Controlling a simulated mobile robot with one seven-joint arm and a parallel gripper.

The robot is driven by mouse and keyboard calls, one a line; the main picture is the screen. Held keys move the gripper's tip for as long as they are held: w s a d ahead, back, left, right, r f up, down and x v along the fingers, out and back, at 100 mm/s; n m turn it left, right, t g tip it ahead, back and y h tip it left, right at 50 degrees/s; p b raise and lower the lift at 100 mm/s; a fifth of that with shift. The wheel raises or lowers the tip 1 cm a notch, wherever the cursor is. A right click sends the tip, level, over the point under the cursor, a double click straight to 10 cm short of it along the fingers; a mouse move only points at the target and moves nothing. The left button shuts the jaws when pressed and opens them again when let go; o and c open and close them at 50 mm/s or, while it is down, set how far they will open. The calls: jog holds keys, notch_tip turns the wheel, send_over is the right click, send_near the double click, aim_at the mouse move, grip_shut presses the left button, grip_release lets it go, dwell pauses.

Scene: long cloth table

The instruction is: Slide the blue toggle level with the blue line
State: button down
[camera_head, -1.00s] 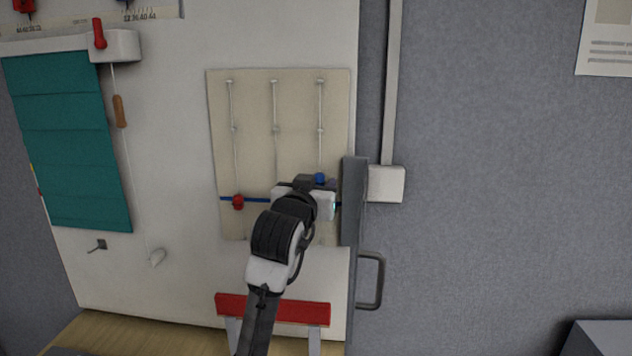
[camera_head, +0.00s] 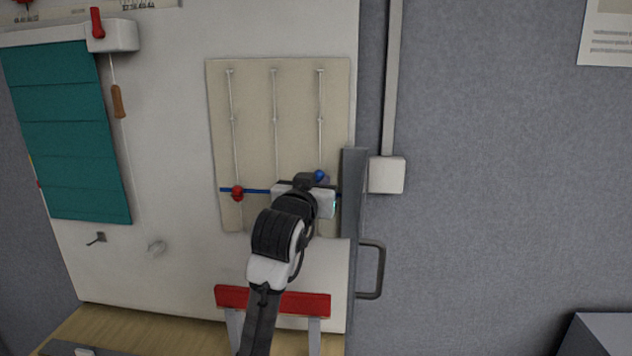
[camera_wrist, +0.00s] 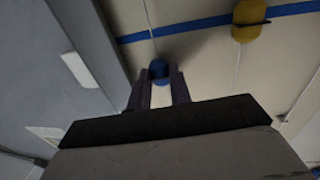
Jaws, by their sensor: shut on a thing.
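The blue toggle (camera_head: 319,176) sits on the right-hand slot of the beige board (camera_head: 255,120), a little above the blue line (camera_head: 256,191) in the head view. My gripper (camera_head: 314,184) is shut on it. In the wrist view the blue toggle (camera_wrist: 158,70) is between the two fingertips (camera_wrist: 159,82). A short gap shows there between it and the blue line (camera_wrist: 195,25); that view looks turned over, with the line toward the top. My wrist hides part of the line in the head view.
A red toggle (camera_head: 237,193) sits on the line in the left slot. A yellow toggle (camera_wrist: 250,20) sits on it in the middle slot, hidden in the head view. A grey upright edge (camera_head: 353,190) with a handle (camera_head: 372,270) stands close right of my gripper.

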notch_tip(320, 180, down, 4)
jog(key=shift+f+b, duration=0.15)
jog(key=shift+b, duration=0.85)
jog(key=c, duration=1.3)
grip_release()
jog(key=shift+o, duration=0.2)
jog(key=s+a+b, duration=0.2)
jog(key=s+b, duration=0.2)
jog(key=s, duration=0.9)
jog(key=shift+s+a, duration=0.3)
jog(key=shift+a, duration=0.05)
